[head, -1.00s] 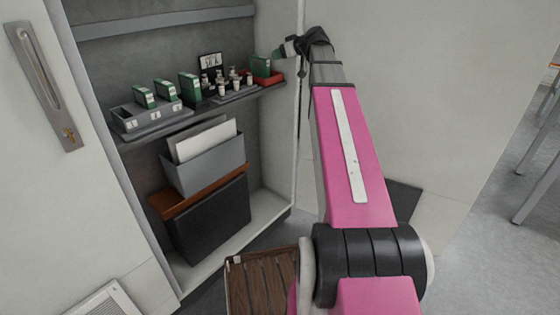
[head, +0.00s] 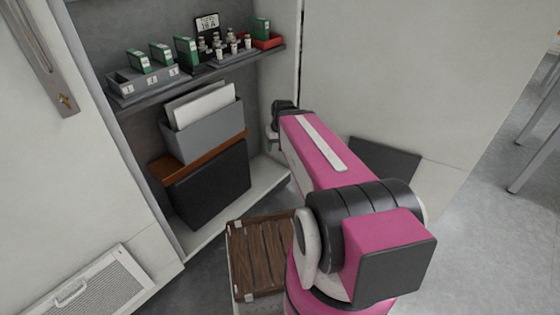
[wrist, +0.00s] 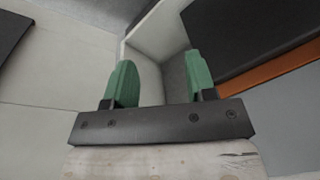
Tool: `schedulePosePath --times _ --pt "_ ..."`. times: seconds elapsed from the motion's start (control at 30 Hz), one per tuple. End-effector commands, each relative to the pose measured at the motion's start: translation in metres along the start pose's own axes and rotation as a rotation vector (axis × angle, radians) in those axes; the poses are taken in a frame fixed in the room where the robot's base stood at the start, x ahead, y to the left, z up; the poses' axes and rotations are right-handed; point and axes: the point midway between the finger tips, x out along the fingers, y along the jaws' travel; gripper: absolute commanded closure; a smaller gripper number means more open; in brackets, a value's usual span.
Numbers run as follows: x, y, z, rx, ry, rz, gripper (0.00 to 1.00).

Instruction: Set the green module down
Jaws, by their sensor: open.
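Several green modules stand on the cabinet shelf. Two (head: 138,61) (head: 161,53) stand in the grey numbered rack (head: 150,82), and a third (head: 186,50) stands at the rack's right end; I cannot tell how it is seated. Another green module (head: 261,29) stands upright in the red tray (head: 268,41) at the shelf's right end. My gripper (head: 274,138) is below the shelf, at the cabinet's right side, apart from all modules. In the wrist view my gripper (wrist: 161,76) has its two green fingers spread with nothing between them.
Small bottles (head: 225,44) stand mid-shelf before a black sign (head: 207,23). Below are a grey bin (head: 205,133) with papers and a dark box (head: 210,188). A wooden-topped crate (head: 262,255) stands on the floor. A white door panel (head: 400,80) is right of my arm.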

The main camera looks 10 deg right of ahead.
Motion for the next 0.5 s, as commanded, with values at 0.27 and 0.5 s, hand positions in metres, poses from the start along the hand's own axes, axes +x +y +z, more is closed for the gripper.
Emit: schedulePosePath --times 0.27,0.5 --pt "0.029 0.001 0.053 0.058 -0.100 0.100 0.49" --pt "0.030 0.002 0.054 0.063 -0.104 0.106 0.49"
